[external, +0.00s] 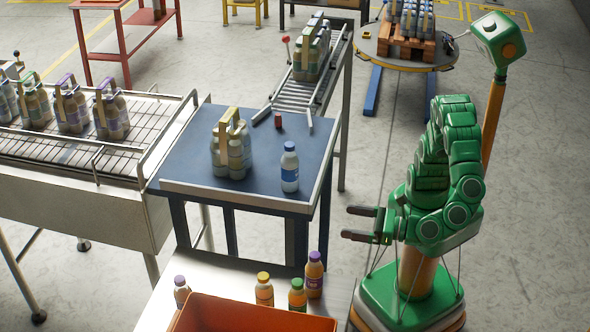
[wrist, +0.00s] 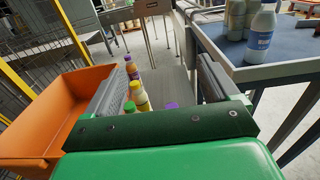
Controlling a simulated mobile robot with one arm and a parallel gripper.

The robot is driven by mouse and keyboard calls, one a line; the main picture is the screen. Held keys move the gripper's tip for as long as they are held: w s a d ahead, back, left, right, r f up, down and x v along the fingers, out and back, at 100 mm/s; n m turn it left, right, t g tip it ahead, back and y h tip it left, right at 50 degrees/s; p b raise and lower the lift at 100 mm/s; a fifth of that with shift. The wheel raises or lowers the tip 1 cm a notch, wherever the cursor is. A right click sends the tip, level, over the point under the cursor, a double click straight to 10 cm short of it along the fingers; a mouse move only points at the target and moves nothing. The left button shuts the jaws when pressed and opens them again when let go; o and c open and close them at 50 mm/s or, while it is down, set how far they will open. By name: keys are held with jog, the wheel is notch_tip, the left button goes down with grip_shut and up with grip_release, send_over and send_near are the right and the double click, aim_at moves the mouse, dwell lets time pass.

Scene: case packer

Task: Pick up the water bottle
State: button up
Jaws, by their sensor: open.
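The water bottle (external: 289,167) is clear-white with a blue label and a blue cap. It stands upright near the front right corner of the blue-topped table (external: 185,165). In the wrist view the bottle (wrist: 261,35) shows at the upper right, its top cut off by the frame edge. My gripper (external: 352,223) is open and empty, right of the table and apart from the bottle. In the wrist view my gripper (wrist: 160,85) has its two fingers spread, with the bottle outside them to the right.
A bottle multipack (external: 231,150) with a yellow handle stands left of the bottle. A small reddish-brown object (external: 278,121) lies behind it. Several juice bottles (external: 314,275) stand by an orange crate (external: 250,318) in front. A conveyor (external: 75,149) is at left, a narrow roller conveyor (external: 298,95) behind.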

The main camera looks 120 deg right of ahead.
notch_tip(320, 180, up, 10)
jog(key=f, duration=0.1)
jog(key=w+d+r+n+t+y, duration=0.15)
jog(key=w+d+n+y, duration=0.45)
jog(key=w+d+n, duration=0.75)
jog(key=w+d+r+n+t+y, duration=0.15)
jog(key=w+d+n+y, duration=0.4)
jog(key=d+n, duration=0.55)
jog(key=s+d+n+g+y, duration=0.1)
jog(key=s+d+n+y, duration=0.65)
jog(key=n, duration=0.75)
jog(key=s+d+f+n+g+y, duration=0.1)
jog(key=s+d+n+g, duration=0.15)
jog(key=s+n, duration=0.55)
jog(key=s+d+f+n+g+y, duration=0.15)
jog(key=s+d+n, duration=0.35)
jog(key=s, duration=0.5)
send_near(287, 171)
jog(key=a, duration=0.1)
jog(key=shift+n+g, duration=0.25)
jog(key=shift+g, duration=0.05)
jog(key=shift+w+d+x, duration=0.15)
jog(key=shift+x, duration=1.2)
jog(key=shift+w+d+x, duration=0.1)
jog(key=shift+x, duration=1.3)
jog(key=shift+w+d+x, duration=0.15)
jog(key=shift+x, duration=1.2)
